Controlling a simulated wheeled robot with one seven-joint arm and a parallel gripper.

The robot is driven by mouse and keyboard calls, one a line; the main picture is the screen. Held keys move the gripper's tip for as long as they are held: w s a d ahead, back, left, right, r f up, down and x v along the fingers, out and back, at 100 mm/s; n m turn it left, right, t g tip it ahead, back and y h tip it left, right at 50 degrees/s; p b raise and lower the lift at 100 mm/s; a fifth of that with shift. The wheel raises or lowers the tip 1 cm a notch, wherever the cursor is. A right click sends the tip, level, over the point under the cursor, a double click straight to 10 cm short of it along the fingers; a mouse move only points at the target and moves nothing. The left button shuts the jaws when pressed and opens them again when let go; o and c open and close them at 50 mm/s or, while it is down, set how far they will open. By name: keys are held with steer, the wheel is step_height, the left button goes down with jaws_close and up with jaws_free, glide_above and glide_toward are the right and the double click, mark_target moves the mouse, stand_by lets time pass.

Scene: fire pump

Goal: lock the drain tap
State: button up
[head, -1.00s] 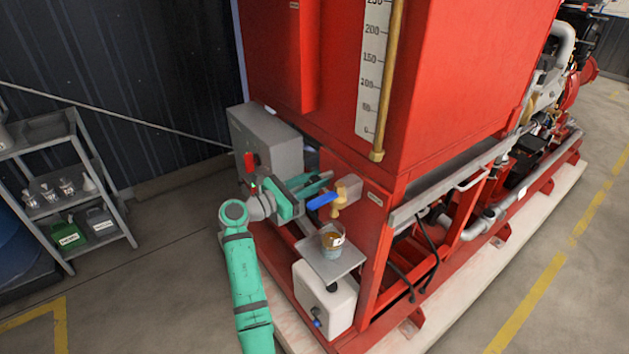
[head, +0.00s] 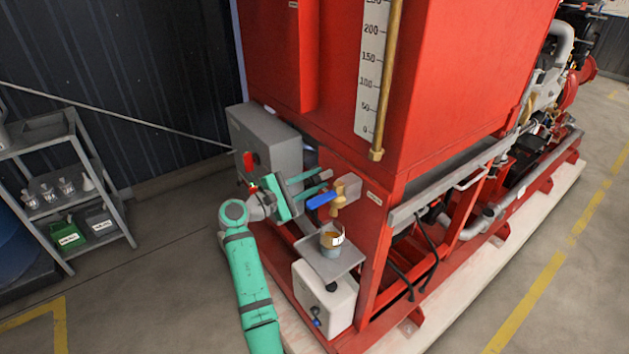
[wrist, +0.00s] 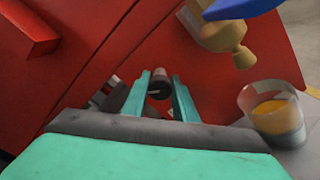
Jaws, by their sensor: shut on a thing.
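The drain tap (head: 342,194) is brass with a blue lever (head: 322,199), on the red panel at the lower corner of the tank. The wrist view shows the tap (wrist: 225,36) and lever (wrist: 242,8) at top right. My gripper (head: 328,180) is just left of the tap, apart from the lever in the wrist view. It is shut on a small dark cylindrical thing (wrist: 159,88) with a light mark on its end, between the two green fingers. I cannot tell what this thing is, and it is not clear in the head view.
A cup of amber liquid (head: 331,239) stands on a small grey shelf (head: 345,262) below the tap, above a white container (head: 325,302). A grey box with a red switch (head: 265,140) is behind my wrist. A shelf rack (head: 120,215) stands at left.

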steer(key=m, duration=0.5)
steer(key=shift+m, duration=0.3)
steer(key=m, duration=0.4)
steer(key=shift+f+m, duration=0.15)
steer(key=shift+m, duration=0.25)
steer(key=o, duration=1)
steer(key=shift+o, duration=0.2)
steer(key=v, duration=1)
steer(key=shift+s+a, duration=0.25)
steer(key=shift+a, duration=0.05)
